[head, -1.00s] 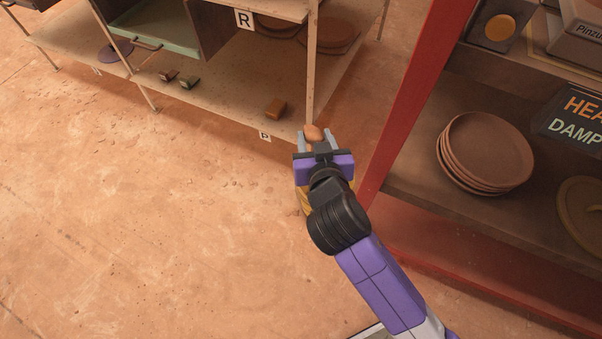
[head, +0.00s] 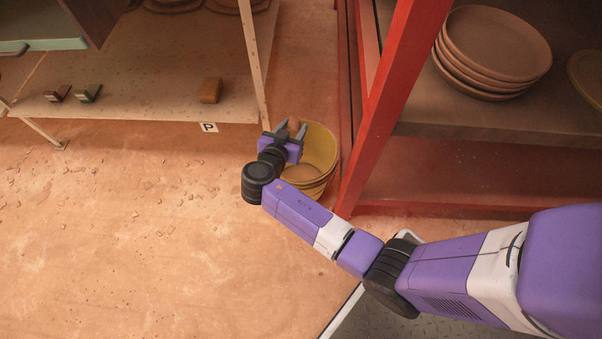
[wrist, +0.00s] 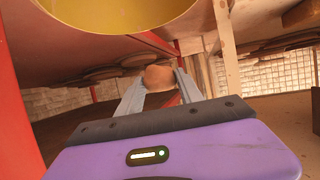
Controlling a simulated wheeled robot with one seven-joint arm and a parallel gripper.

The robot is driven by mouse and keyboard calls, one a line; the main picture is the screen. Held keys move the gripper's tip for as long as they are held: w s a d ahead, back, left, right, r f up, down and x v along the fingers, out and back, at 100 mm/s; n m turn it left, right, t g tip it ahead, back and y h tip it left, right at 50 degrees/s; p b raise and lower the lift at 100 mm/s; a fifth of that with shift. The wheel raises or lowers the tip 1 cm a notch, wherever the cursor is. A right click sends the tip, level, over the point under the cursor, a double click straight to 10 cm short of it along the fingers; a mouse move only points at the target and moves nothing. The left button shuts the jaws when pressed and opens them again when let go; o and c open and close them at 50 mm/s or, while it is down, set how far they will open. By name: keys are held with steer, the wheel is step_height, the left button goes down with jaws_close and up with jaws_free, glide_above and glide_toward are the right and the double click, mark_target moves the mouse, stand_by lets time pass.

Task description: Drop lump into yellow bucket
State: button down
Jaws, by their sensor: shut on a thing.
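The brown lump (wrist: 159,78) is pinched between the fingertips of my gripper (wrist: 160,84) in the wrist view. In the head view my gripper (head: 291,130) shows in front of the yellow bucket (head: 322,145), and the lump (head: 294,122) is partly hidden between the fingers. The bucket stands on the floor by the red frame, with something brown inside it. The yellow bucket (wrist: 120,22) also shows at the top of the wrist view, its rim close to the lump. I cannot tell whether the lump is over the opening.
A red post (head: 385,110) stands just right of the bucket, with a shelf of stacked plates (head: 492,50) beyond it. A wooden shelf (head: 150,105) with small blocks and a thin leg is at left. The floor at lower left is clear.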

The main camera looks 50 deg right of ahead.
step_height(320, 180, down, 11)
steer(key=s+d+m+g+b, duration=0.1)
steer(key=d+g+b, duration=0.1)
steer(key=b, duration=0.4)
steer(key=shift+s+d+m+h+b, duration=0.2)
steer(key=shift+d+m+h+b, duration=0.15)
steer(key=shift+d+m, duration=0.1)
steer(key=c, duration=0.7)
jaws_free()
steer(key=shift+p+v, duration=1.4)
steer(key=shift+v, duration=2.5)
steer(key=shift+r, duration=0.1)
